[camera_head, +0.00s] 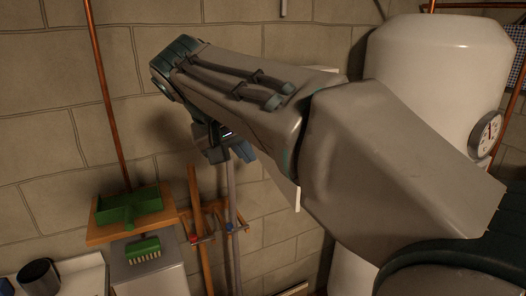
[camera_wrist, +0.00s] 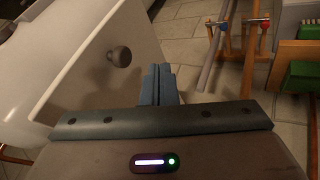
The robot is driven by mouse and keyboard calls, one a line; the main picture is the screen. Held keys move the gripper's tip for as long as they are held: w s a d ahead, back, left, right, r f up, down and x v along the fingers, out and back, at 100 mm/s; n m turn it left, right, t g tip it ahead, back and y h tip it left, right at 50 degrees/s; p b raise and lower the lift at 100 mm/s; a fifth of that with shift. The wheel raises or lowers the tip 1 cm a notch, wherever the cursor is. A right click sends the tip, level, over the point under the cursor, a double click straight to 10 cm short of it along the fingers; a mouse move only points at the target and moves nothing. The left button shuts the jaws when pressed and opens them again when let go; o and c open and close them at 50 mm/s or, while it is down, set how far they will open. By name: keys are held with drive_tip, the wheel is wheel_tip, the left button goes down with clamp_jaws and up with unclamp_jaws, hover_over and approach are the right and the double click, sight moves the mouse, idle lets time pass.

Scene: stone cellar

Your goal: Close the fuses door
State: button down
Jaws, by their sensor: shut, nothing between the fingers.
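The fuses door is a white panel (camera_wrist: 85,75) with a round grey knob (camera_wrist: 120,56), filling much of the left of the wrist view. It stands at an angle out into the room. My gripper (camera_wrist: 161,72) is shut and empty, with its blue fingers just right of the panel and below the knob. I cannot tell whether they touch it. In the head view my gripper (camera_head: 232,152) hangs under my forearm in front of the block wall.
A white tank (camera_head: 440,65) with a dial gauge (camera_head: 486,133) stands at the right. A wooden shelf (camera_head: 165,222) holds a green dustpan (camera_head: 128,208), with a green brush (camera_head: 143,248) below. Copper pipes (camera_head: 105,90) run up the wall.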

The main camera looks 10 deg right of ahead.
drive_tip(key=d, duration=0.3)
drive_tip(key=w+d+f+p, duration=0.1)
drive_tip(key=shift+d+f, duration=0.1)
drive_tip(key=shift+d, duration=0.1)
drive_tip(key=shift+s+d, duration=0.1)
drive_tip(key=shift+d, duration=0.05)
